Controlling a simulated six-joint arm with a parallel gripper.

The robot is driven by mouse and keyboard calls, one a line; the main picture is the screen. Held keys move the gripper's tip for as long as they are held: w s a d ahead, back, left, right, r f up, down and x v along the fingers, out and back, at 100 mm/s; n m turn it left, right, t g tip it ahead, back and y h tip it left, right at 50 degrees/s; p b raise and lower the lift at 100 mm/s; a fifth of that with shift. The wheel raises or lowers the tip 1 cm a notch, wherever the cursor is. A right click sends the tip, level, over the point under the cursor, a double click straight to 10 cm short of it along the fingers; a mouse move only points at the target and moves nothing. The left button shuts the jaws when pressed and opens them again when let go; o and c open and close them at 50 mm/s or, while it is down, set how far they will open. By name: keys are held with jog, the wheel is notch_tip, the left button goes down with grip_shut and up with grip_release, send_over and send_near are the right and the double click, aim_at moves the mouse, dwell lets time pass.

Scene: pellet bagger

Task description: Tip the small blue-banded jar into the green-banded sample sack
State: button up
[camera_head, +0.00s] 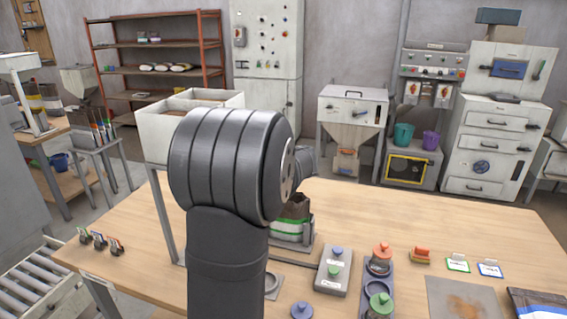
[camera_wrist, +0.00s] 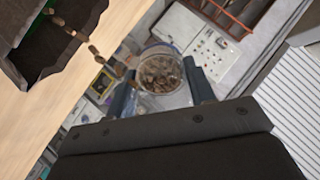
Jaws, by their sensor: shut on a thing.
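My gripper (camera_wrist: 162,76) is shut on the small jar (camera_wrist: 160,60), which shows in the wrist view as a clear round mouth with brown pellets inside. The jar is tilted, and several pellets (camera_wrist: 95,50) are in the air in a line from its mouth toward the sack. The green-banded sample sack (camera_wrist: 82,18) is open at the upper left of the wrist view, with a dark inside. In the head view the sack (camera_head: 291,227) stands on the table, partly behind my arm. My arm hides the gripper and jar in the head view.
On the table (camera_head: 350,210) are a grey box with a blue and a green button (camera_head: 334,270), a rack with an orange-topped jar (camera_head: 381,256) and a green lid (camera_head: 380,302), and a loose blue lid (camera_head: 302,310).

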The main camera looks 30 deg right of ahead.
jog(key=shift+s+f+t+h, duration=0.15)
jog(key=shift+f+t+h, duration=0.15)
jog(key=shift+t, duration=0.7)
jog(key=shift+s+f+t, duration=0.1)
jog(key=shift+f+t, duration=0.15)
jog(key=shift+t, duration=0.45)
jog(key=shift+s+f+t+h, duration=0.15)
jog(key=shift+t+h, duration=0.15)
jog(key=shift+t, duration=0.55)
jog(key=shift+s+t+h, duration=0.1)
jog(key=shift+t+h, duration=0.2)
jog(key=shift+t, duration=0.55)
jog(key=shift+a, duration=0.1)
